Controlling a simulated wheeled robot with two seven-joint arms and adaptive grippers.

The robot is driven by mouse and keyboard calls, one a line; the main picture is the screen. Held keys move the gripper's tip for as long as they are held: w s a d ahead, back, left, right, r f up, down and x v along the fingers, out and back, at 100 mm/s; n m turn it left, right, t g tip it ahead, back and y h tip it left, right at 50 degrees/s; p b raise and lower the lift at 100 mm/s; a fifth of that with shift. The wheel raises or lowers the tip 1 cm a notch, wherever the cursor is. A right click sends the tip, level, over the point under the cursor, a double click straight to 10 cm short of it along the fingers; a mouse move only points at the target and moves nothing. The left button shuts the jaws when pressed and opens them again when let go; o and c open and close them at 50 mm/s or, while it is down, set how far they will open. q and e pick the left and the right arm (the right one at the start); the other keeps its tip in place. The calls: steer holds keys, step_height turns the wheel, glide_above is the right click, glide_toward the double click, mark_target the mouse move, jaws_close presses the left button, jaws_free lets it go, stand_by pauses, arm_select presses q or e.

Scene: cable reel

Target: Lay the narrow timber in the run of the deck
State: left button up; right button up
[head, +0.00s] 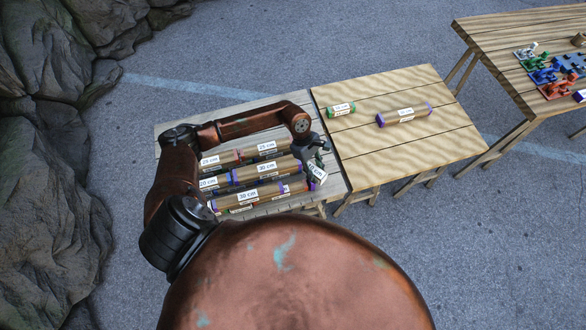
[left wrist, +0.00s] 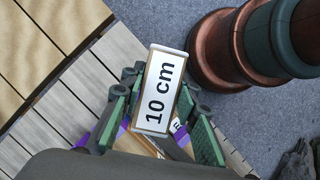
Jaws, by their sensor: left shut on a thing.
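My left gripper (head: 318,160) is shut on a short block with a white 10 cm label (head: 317,171). In the left wrist view this 10 cm block (left wrist: 161,92) sits between the green finger pads, label facing the camera. The gripper is over the right edge of the grey plank table (head: 325,190). On that table lie several round timbers in rows, including a 30 cm one with purple ends (head: 247,195) and another 30 cm one (head: 265,171). My arm hides part of the rows. My right gripper is not in view.
A tan plank table (head: 385,145) adjoins on the right. It holds a green-ended piece (head: 341,109) and a purple-ended piece (head: 404,115), with bare planks around them. A farther table (head: 490,35) carries coloured parts (head: 560,75). Dark rocks (head: 45,170) stand at left.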

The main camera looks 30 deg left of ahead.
arm_select(q)
steer(key=s+a+f+n+t+y+p, duration=0.1)
steer(key=s+a+f+n+t+p, duration=0.2)
steer(key=a+n+p, duration=0.45)
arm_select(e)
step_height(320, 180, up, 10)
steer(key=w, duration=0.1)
arm_select(q)
steer(key=n+t+b, duration=0.1)
steer(key=n+b, duration=0.3)
steer(key=b, duration=0.1)
glide_above(301, 184)
steer(key=s, duration=0.1)
steer(key=shift+y, duration=0.3)
steer(key=f, duration=0.5)
steer(key=a+f, duration=0.1)
steer(key=f, duration=0.1)
steer(key=shift+s+f, duration=0.15)
steer(key=shift+f, duration=0.15)
steer(key=shift+f+b, duration=0.45)
steer(key=shift+f, duration=0.25)
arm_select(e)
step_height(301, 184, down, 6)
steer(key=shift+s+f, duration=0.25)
arm_select(q)
steer(key=shift+r, duration=0.1)
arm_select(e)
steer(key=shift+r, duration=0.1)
